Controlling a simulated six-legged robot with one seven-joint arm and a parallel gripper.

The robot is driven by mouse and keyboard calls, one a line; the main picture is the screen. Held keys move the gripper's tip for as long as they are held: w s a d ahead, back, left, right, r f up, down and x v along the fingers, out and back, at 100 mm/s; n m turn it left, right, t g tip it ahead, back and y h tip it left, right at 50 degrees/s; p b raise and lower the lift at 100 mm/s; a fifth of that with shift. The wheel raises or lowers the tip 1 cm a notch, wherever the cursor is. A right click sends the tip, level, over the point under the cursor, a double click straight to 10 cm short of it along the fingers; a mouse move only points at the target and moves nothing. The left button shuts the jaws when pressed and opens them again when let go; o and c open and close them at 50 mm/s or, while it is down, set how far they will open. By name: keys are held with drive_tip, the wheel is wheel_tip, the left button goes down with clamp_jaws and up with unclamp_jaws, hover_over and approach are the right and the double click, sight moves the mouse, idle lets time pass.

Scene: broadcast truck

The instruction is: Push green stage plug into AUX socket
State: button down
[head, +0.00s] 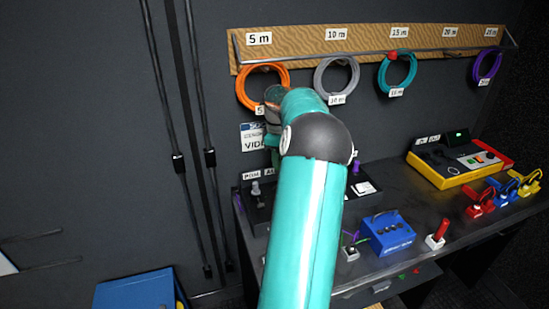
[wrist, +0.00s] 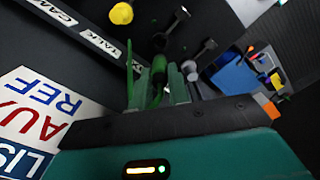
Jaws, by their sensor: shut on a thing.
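The green stage plug (wrist: 159,66) is between the two fingers of my gripper (wrist: 160,86) in the wrist view, and the fingers are shut on it. A thin green cable or strip (wrist: 130,70) stands just left of the fingers. A white sign (wrist: 32,122) with REF, AUX and a partly cut-off blue line lies at the left of the wrist view. I cannot make out which opening is the AUX socket, or whether the plug touches one. In the head view my own arm hides the gripper and the plug.
A strip labelled CAM and TALK (wrist: 85,32), a yellow plug (wrist: 121,13) and dark connectors are close by in the wrist view. In the head view, a blue box (head: 387,234), a red-handled piece (head: 438,232) and a yellow-edged console (head: 455,165) stand on the desk. Coiled cables hang above.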

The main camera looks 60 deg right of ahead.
drive_tip(key=shift+s+a+r, duration=0.2)
drive_tip(key=shift+r, duration=0.05)
drive_tip(key=shift+w+d+f, duration=0.1)
drive_tip(key=shift+d+f, duration=0.15)
drive_tip(key=shift+a+f, duration=0.15)
drive_tip(key=shift+a, duration=0.05)
drive_tip(key=shift+d+f, duration=0.1)
drive_tip(key=shift+f, duration=2.55)
drive_tip(key=shift+f, duration=1.25)
drive_tip(key=c, duration=1.3)
unclamp_jaws()
drive_tip(key=shift+o, duration=0.2)
